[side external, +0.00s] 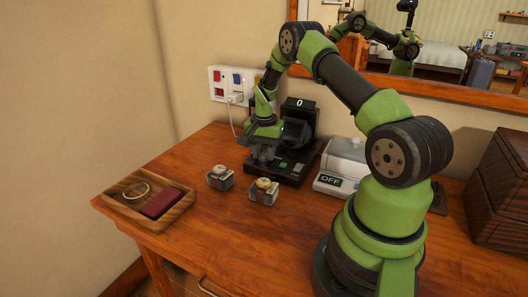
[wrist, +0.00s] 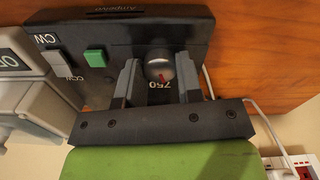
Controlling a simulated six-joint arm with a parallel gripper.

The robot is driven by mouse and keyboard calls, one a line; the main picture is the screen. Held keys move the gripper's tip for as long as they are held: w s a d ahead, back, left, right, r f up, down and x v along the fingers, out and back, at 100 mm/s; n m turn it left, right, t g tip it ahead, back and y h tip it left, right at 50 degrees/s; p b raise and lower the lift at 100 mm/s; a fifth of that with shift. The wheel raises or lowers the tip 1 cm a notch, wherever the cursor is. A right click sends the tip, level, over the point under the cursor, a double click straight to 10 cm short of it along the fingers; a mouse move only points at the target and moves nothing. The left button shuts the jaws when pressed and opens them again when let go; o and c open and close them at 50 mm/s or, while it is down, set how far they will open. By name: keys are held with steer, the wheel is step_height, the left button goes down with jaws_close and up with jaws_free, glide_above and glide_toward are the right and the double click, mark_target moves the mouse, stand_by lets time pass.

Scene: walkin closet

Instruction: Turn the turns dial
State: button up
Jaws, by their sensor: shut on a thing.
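The turns dial (wrist: 160,67) is a small round grey knob with a red pointer mark, on the front panel of a black device (side external: 296,172). In the side view my gripper (side external: 263,152) reaches down to the left part of the panel and hides the dial. A green button (wrist: 95,58) and a CW/CCW rocker switch (wrist: 62,65) sit beside it. The device's display (side external: 299,104) reads 0.
Two watches on small grey stands (side external: 220,177) (side external: 263,191) stand in front of the device. A white box marked OFF (side external: 343,165) is close on its right. A wooden tray (side external: 150,200) lies at the left. A wall socket (side external: 226,85) with a plugged cord is behind.

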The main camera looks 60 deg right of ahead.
mark_target(264, 154)
steer(key=n, duration=0.5)
steer(key=shift+n, duration=0.4)
stand_by(0.3)
steer(key=o, duration=0.9)
steer(key=shift+o, duration=0.2)
step_height(264, 154, up, 9)
steer(key=shift+r, duration=0.5)
